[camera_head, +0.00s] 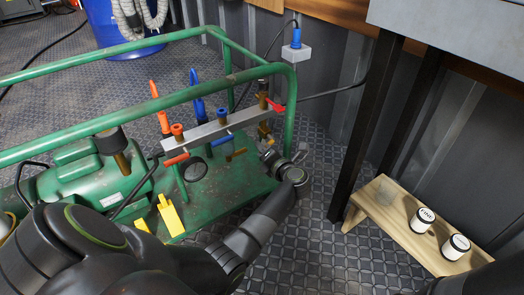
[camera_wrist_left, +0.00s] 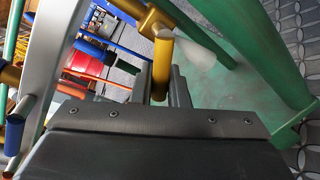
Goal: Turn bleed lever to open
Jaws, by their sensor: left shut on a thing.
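A grey manifold bar (camera_head: 207,131) with coloured levers runs along the green frame. A brass-yellow lever (camera_wrist_left: 162,64) at the bar's right end stands between the fingers of my left gripper (camera_wrist_left: 163,80), which is shut on it. I take this to be the bleed lever; no label shows. In the head view my left gripper (camera_head: 270,155) is small and dark, below the bar's right end, and partly hides the lever. My right gripper is out of view.
A red lever (camera_head: 275,105), a blue lever (camera_head: 222,140) and an orange lever (camera_head: 177,160) sit close by on the bar. Green frame tubes (camera_head: 290,110) stand near my left wrist. A wooden bench (camera_head: 385,222) with two white-labelled containers stands at right.

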